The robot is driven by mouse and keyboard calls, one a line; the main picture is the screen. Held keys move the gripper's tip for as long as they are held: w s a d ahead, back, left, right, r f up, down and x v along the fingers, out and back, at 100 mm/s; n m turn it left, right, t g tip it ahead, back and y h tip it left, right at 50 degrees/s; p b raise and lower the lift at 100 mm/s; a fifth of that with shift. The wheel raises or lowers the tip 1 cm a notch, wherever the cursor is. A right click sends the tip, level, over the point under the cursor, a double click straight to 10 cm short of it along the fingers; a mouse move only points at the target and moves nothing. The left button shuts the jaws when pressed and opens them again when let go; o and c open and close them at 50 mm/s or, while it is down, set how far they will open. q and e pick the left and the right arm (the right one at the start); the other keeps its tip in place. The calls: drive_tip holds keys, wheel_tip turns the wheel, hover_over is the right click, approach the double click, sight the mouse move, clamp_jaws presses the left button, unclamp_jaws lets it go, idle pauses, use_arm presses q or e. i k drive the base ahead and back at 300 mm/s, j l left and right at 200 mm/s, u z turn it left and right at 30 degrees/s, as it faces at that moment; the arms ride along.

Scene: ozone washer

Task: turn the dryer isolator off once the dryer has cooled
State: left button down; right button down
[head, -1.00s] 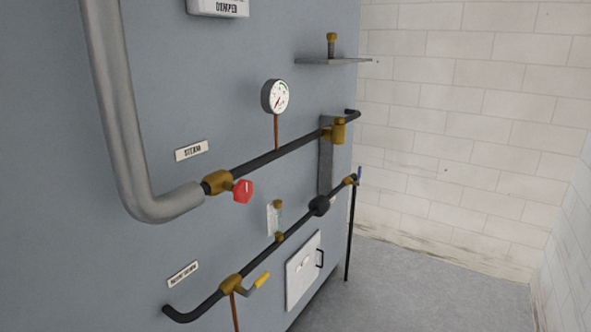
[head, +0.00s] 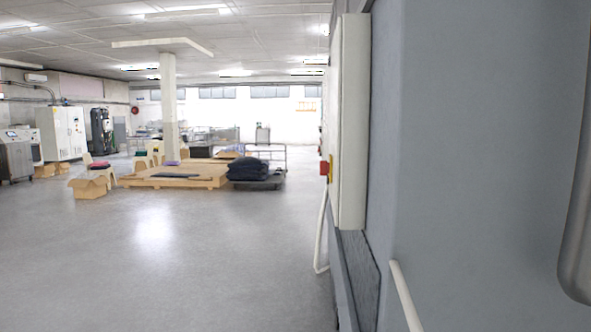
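A small red and yellow switch (head: 324,168) sticks out from the left side of a tall white box (head: 352,120) on the grey machine at the right. I see it edge-on, so its position and any label cannot be read. I cannot tell whether it is the dryer isolator. Neither of my grippers is in view. No temperature reading of the dryer shows.
The grey machine wall (head: 480,150) fills the right side, close by. A pale hose or cable (head: 321,230) hangs below the switch. The floor (head: 150,260) at left is clear. Farther back are a wooden pallet (head: 150,182), a cardboard box (head: 89,188) and a column (head: 169,105).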

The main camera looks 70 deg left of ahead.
sight(324, 166)
drive_tip(key=k+j+u, duration=0.15)
drive_tip(key=u, duration=0.2)
drive_tip(key=k+j+u, duration=0.55)
drive_tip(key=u, duration=0.95)
drive_tip(key=i+j+u, duration=0.45)
drive_tip(key=i+u, duration=0.15)
drive_tip(key=i, duration=0.25)
drive_tip(key=i+j+u, duration=0.1)
drive_tip(key=i+u, duration=0.2)
drive_tip(key=i, duration=0.15)
drive_tip(key=i+u, duration=0.1)
drive_tip(key=i, duration=1.95)
drive_tip(key=i+z, duration=0.15)
drive_tip(key=i, duration=0.3)
drive_tip(key=i+j+z, duration=0.15)
drive_tip(key=i, duration=0.3)
drive_tip(key=i+j+z, duration=0.1)
drive_tip(key=i, duration=0.35)
drive_tip(key=i+j+z, duration=0.15)
drive_tip(key=i, duration=0.25)
drive_tip(key=i+j+z, duration=0.35)
drive_tip(key=z, duration=0.15)
drive_tip(key=i+j+z, duration=0.75)
drive_tip(key=j+z, duration=0.2)
drive_tip(key=j, duration=0.25)
